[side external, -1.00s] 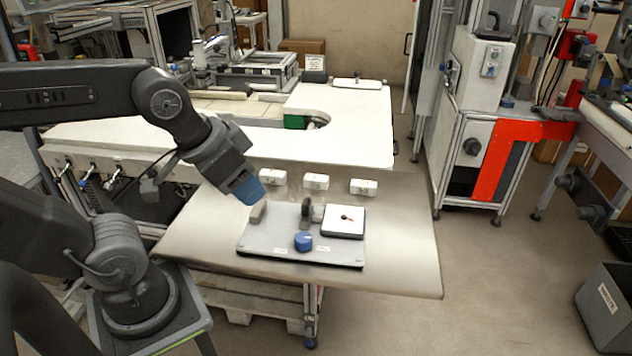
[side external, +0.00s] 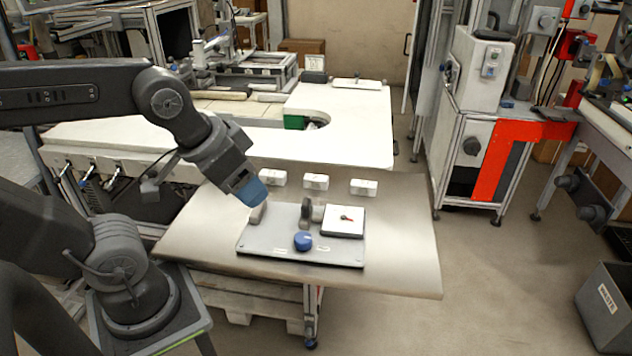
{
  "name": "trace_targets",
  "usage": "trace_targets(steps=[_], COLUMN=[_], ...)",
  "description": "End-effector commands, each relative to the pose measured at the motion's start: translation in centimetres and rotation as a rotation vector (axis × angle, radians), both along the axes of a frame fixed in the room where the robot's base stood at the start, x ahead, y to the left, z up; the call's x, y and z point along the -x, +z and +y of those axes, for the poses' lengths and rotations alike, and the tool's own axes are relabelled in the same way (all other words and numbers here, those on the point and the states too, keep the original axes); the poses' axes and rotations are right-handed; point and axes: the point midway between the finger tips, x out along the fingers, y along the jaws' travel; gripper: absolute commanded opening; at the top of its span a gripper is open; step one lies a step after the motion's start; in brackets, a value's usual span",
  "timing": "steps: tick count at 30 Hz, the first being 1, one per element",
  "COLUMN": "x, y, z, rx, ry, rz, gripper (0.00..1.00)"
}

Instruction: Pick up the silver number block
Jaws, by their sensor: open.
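A small light-grey block (side external: 258,213), silver in tone, stands by the back left corner of a grey plate (side external: 270,242). I cannot read a number on it. My gripper (side external: 252,195) has blue fingertips and points down and to the right, just above and left of this block. It appears to hold nothing. The fingertips overlap the block's top in the picture, so I cannot tell whether they touch it. Another small grey block (side external: 318,211) stands further right, behind a dark upright reel (side external: 306,210).
A blue round knob (side external: 303,241) and a white square pad (side external: 343,220) with a small dark and red mark are on the plate. White labelled blocks (side external: 273,177), (side external: 316,182) and (side external: 363,187) stand in a row behind. The table's right side (side external: 405,245) is clear.

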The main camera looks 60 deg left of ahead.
Motion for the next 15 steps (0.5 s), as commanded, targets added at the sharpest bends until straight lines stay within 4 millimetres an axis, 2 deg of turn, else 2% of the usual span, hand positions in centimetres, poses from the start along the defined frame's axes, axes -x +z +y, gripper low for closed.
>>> trace_targets(steps=[5, 10, 15], x=[-2.3, -6.9, -11.9], y=[1.1, 2.4, 2.5], z=[0.7, 2.5, 4.9], rx=[0.092, 0.255, 0.394], ry=[0.214, 0.658, 1.147], rz=[0.053, 0.143, 0.215], gripper=[0.57, 0.57, 0.57])
